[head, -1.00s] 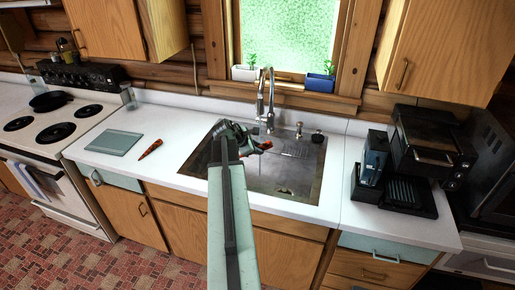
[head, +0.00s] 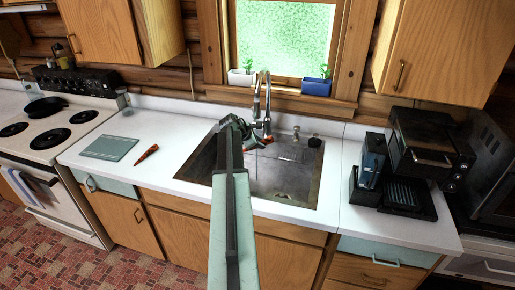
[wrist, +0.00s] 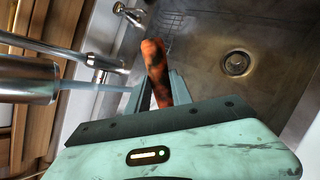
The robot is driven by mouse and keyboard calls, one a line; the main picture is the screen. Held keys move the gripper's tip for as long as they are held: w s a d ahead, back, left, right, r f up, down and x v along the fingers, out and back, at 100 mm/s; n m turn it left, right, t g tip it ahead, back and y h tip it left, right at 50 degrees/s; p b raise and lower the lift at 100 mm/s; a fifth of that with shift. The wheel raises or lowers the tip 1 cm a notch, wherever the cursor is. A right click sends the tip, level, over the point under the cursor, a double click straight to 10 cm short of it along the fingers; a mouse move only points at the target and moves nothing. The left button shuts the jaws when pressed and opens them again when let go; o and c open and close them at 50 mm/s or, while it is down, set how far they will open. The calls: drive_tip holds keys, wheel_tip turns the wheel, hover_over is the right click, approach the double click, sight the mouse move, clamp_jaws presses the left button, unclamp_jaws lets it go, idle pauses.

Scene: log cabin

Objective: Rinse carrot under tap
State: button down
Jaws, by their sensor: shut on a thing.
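My gripper (wrist: 158,98) is shut on an orange carrot (wrist: 155,68) with dark specks, which sticks out beyond the fingers over the sink. In the head view the gripper (head: 250,136) is above the sink (head: 296,184), close to the tap (head: 262,90), and only a bit of the carrot shows. In the wrist view the tap's spout (wrist: 28,80) is at the left, and a pale bluish stream (wrist: 92,87) runs from it toward the fingers. I cannot tell whether it touches the carrot.
Another carrot (head: 147,153) lies on the counter beside a grey-green board (head: 109,147). The stove (head: 45,130) is at the left. A toaster oven (head: 425,145) and a coffee machine (head: 372,160) stand to the right. Planters (head: 316,86) sit on the windowsill.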

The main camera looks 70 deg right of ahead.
drive_tip(key=d, duration=0.3)
drive_tip(key=d+f, duration=0.1)
drive_tip(key=shift+w+d+b, duration=0.25)
drive_tip(key=shift+b, duration=0.1)
drive_tip(key=shift+s, duration=0.15)
drive_tip(key=shift+s, duration=0.45)
drive_tip(key=shift+w, duration=0.15)
idle(0.3)
drive_tip(key=shift+w, duration=0.45)
